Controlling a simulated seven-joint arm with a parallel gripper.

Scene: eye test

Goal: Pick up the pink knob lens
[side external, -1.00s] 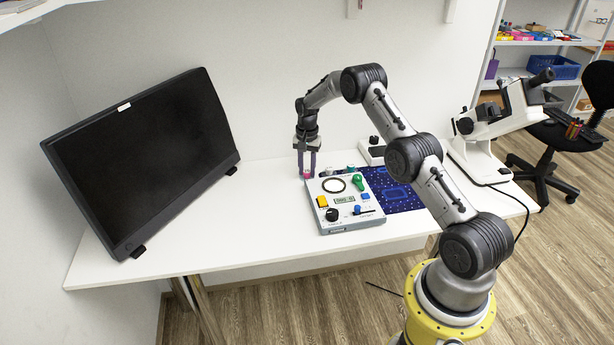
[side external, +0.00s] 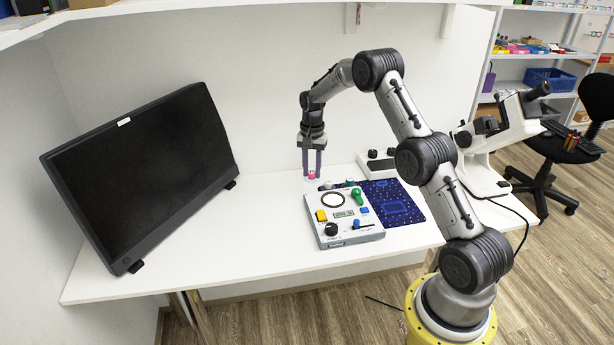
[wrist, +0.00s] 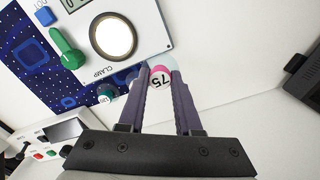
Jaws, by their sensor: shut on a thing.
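The pink knob lens (wrist: 161,73) shows a pink side and a white top marked "75" in the wrist view. My gripper (wrist: 160,82) is shut on it, with one finger on each side. In the side external view the pink knob (side external: 312,175) sits between the fingertips of my gripper (side external: 312,172), behind the back left corner of the grey device. It appears slightly above the white table. The fingers partly hide it.
A green-topped knob lens (wrist: 106,92) is close by. The grey device (side external: 347,240) with coloured controls stands in front, beside a dark blue patterned mat (side external: 405,205). A large black monitor (side external: 140,175) stands left and a white microscope (side external: 480,165) right. Bare table (side external: 250,225) lies between monitor and device.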

